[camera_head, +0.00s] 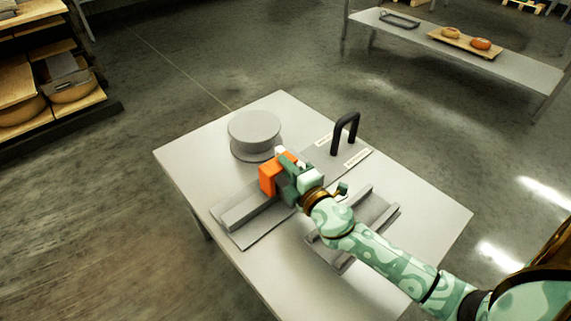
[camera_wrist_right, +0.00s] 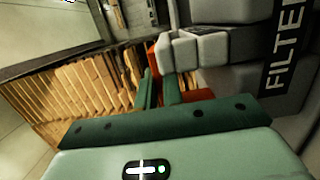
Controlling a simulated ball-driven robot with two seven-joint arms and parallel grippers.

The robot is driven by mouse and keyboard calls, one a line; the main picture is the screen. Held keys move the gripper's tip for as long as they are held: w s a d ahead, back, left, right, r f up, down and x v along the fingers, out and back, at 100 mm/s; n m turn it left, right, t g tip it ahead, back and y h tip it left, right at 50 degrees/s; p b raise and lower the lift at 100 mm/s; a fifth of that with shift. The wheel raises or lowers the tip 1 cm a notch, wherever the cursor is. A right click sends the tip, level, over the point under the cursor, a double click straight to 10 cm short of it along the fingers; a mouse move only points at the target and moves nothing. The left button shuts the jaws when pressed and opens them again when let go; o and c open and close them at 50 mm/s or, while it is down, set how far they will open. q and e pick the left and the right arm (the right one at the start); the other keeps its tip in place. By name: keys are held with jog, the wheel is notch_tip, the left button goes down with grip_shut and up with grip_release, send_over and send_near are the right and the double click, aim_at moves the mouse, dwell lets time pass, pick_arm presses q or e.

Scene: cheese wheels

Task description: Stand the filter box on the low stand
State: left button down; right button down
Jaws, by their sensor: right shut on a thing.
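My right gripper (camera_head: 287,178) is shut on an orange block (camera_head: 267,179), which I take to be the filter box. The block is over the table, just in front of a round grey drum-like piece (camera_head: 254,128), perhaps the low stand. Part of the block is hidden by the gripper. In the right wrist view, the orange-red block (camera_wrist_right: 199,95) shows at the green fingers (camera_wrist_right: 160,92). Beside it is a grey body with a black strip lettered "FILTER" (camera_wrist_right: 287,45); I cannot tell which thing bears it. My left gripper is not in view.
On the grey table (camera_head: 190,150) lie a railed grey plate (camera_head: 240,238) at the left and another railed grey piece (camera_head: 375,212) under my right arm. A black upright handle (camera_head: 345,132) stands behind, near small white labels. The table's right corner is clear.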

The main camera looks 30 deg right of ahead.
jog(key=shift+r, duration=0.15)
jog(key=c, duration=1.5)
grip_release()
jog(key=shift+f, duration=0.2)
jog(key=shift+c, duration=0.2)
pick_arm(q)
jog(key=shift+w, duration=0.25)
